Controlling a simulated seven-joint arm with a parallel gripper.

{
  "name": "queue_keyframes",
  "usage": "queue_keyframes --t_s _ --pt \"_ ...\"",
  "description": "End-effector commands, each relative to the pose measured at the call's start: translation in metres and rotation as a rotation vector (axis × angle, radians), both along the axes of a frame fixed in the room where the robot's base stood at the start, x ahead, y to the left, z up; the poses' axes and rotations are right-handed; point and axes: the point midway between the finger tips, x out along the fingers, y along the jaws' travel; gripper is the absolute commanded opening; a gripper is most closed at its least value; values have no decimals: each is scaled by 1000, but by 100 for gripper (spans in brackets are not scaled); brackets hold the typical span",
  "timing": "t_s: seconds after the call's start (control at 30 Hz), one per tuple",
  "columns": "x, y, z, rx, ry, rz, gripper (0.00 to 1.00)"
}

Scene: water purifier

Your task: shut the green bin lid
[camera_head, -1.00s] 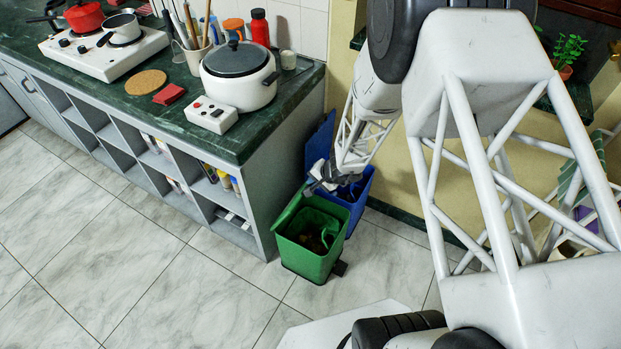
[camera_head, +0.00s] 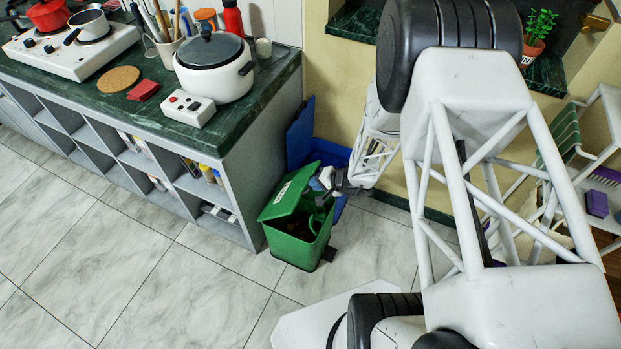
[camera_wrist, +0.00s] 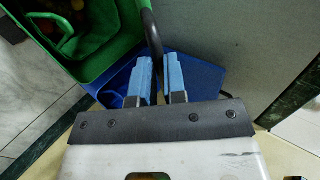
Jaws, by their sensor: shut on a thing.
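The green bin (camera_head: 291,246) stands on the floor beside the counter's end. Its green lid (camera_head: 288,192) is partly raised and tilted, its labelled outer face showing, with the bin's mouth open below. My gripper (camera_head: 325,178) is at the lid's right edge. In the wrist view my two blue-grey fingers (camera_wrist: 160,78) are close together at a dark curved edge (camera_wrist: 152,36) beside the green bin (camera_wrist: 88,62). I take this edge to be the lid's, but it is in shadow. The contact between the fingertips is hard to make out.
An open blue bin (camera_head: 333,158) stands right behind the green one, its blue lid (camera_head: 300,131) upright. The grey counter (camera_head: 245,195) is close on the left. Free tiled floor (camera_head: 180,280) lies in front.

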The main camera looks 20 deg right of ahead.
Motion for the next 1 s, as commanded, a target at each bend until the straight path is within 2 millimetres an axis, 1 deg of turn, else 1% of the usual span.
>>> queue_keyframes --t_s 0.1,0.4,1.0 --pt "-6 -8 -8 26 -26 -3 0" --pt "-20 -21 -28 90 -87 -3 0" --pt "-42 -42 -67 202 -199 -2 0"
